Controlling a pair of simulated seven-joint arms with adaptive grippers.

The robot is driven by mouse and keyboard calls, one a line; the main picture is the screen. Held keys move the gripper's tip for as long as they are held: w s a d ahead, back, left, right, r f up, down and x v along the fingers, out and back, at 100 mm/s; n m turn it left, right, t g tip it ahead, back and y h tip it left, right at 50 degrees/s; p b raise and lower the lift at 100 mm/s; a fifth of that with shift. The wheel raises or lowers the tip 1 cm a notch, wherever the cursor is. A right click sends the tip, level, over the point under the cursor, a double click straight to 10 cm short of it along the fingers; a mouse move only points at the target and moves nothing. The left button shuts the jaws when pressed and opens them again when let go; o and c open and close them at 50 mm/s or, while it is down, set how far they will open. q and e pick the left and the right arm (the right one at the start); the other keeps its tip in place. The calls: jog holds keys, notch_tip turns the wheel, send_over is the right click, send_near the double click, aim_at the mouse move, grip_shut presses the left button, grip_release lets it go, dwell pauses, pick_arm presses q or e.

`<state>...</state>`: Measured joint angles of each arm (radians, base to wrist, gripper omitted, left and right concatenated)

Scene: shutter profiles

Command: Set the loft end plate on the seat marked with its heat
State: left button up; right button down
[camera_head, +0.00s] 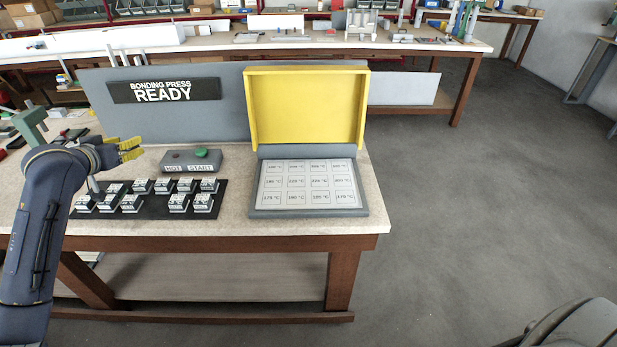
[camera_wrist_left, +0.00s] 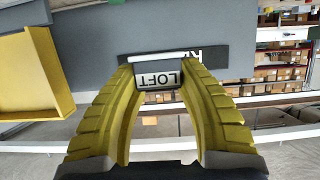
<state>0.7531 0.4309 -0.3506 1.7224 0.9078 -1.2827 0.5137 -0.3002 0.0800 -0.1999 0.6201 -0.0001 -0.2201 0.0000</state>
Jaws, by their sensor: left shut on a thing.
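My left gripper (camera_head: 132,149) is above the left part of the bench, pointing right, in the head view. In the left wrist view its yellow fingers (camera_wrist_left: 162,95) are shut on the loft end plate (camera_wrist_left: 158,80), a small block whose white label reads "LOFT" upside down. I cannot make out the plate in the head view. The open press has a flat bed (camera_head: 309,211) with rows of printed square seats (camera_head: 309,187), each marked with a temperature in °C; several are too small to read surely. No plate lies on the bed. My right gripper is not in view.
A black rack (camera_head: 155,204) holds several labelled plates below my left gripper. A control box (camera_head: 191,160) with a green button stands behind it. The raised yellow press lid (camera_head: 306,107) stands behind the bed. A sign (camera_head: 164,90) reads "BONDING PRESS READY".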

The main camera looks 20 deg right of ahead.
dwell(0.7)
pick_arm(q)
jog(key=shift+a+f, duration=0.1)
jog(key=shift+f, duration=0.1)
jog(key=shift+s+a+r+n+y, duration=0.1)
jog(key=shift+s+a+n+y, duration=0.45)
jog(key=shift+s, duration=0.35)
jog(key=s+d+r+n+y, duration=0.1)
jog(key=s+d+r, duration=0.15)
jog(key=s, duration=0.45)
jog(key=s+d+r+n+y, duration=0.1)
jog(key=s+d+r+y, duration=0.1)
jog(key=s+r, duration=0.35)
jog(key=s+f, duration=0.5)
jog(key=f, duration=0.3)
jog(key=s+f, duration=0.5)
jog(key=f, duration=0.3)
jog(key=shift+s+a+f+t, duration=0.2)
jog(key=shift+s+t, duration=0.1)
jog(key=shift+t, duration=0.1)
